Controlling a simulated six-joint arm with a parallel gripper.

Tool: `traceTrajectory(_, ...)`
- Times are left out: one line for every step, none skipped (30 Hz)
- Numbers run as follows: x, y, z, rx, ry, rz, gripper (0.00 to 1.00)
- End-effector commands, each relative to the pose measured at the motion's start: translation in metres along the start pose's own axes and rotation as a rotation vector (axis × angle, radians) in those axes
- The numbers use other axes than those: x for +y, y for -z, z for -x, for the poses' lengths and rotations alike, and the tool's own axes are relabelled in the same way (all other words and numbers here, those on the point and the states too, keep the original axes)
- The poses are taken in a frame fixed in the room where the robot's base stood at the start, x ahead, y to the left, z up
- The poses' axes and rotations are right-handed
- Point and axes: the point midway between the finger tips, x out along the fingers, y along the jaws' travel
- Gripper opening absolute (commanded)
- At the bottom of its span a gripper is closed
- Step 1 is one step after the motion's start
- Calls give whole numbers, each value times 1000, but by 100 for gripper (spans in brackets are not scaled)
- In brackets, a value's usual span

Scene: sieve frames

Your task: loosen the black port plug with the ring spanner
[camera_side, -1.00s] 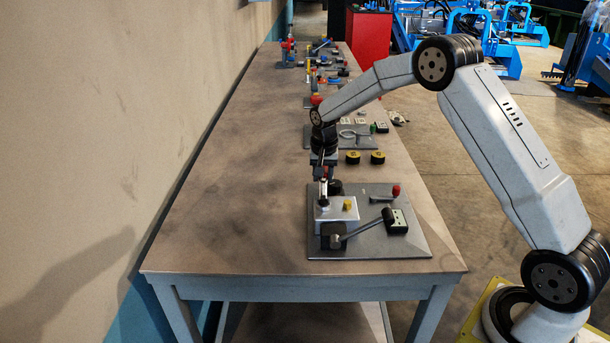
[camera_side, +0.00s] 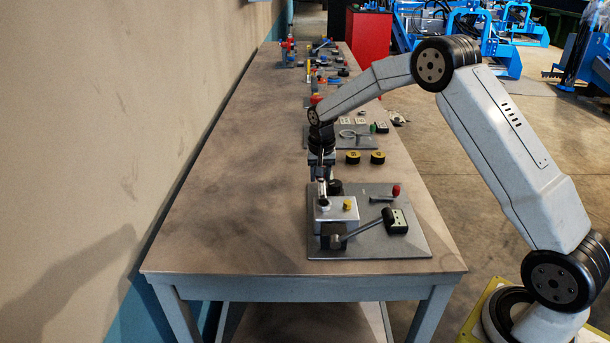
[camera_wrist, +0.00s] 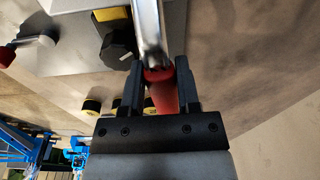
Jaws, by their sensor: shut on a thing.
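My gripper (camera_wrist: 160,82) is shut on the red handle (camera_wrist: 162,92) of a bright metal tool, taken as the ring spanner (camera_wrist: 148,28). Its far end runs out of the top of the wrist view. In the side view my gripper (camera_side: 321,176) is above a silver block (camera_side: 337,213), and the spanner's lower end (camera_side: 323,203) meets the left of the block's top. A black faceted piece (camera_wrist: 118,46) stands beside the spanner in the wrist view. I cannot tell whether it is the port plug or whether the ring is around a plug.
A yellow cap (camera_side: 347,204) is on the block. A grey rod (camera_side: 362,231) slants to a black box (camera_side: 395,221) on the grey plate (camera_side: 410,246). A red knob (camera_side: 396,190) is at the plate's back right. Bare table lies left (camera_side: 225,225).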

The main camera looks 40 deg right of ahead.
Motion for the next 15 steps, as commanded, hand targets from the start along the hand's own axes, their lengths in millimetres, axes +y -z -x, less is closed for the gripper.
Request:
traceTrajectory(-1,0,1,1,1,3,0)
traceTrajectory(-1,0,1,1,1,3,0)
traceTrajectory(-1,0,1,1,1,3,0)
traceTrajectory(-1,0,1,2,1,3,0)
traceTrajectory(-1,0,1,2,1,3,0)
traceTrajectory(-1,0,1,2,1,3,0)
traceTrajectory(-1,0,1,2,1,3,0)
traceTrajectory(-1,0,1,2,1,3,0)
traceTrajectory(-1,0,1,2,1,4,0)
traceTrajectory(-1,0,1,2,1,5,0)
traceTrajectory(-1,0,1,2,2,7,0)
traceTrajectory(-2,0,1,2,2,11,0)
traceTrajectory(-2,0,1,2,3,15,0)
traceTrajectory(-2,0,1,2,3,21,0)
traceTrajectory(-3,0,1,2,4,29,0)
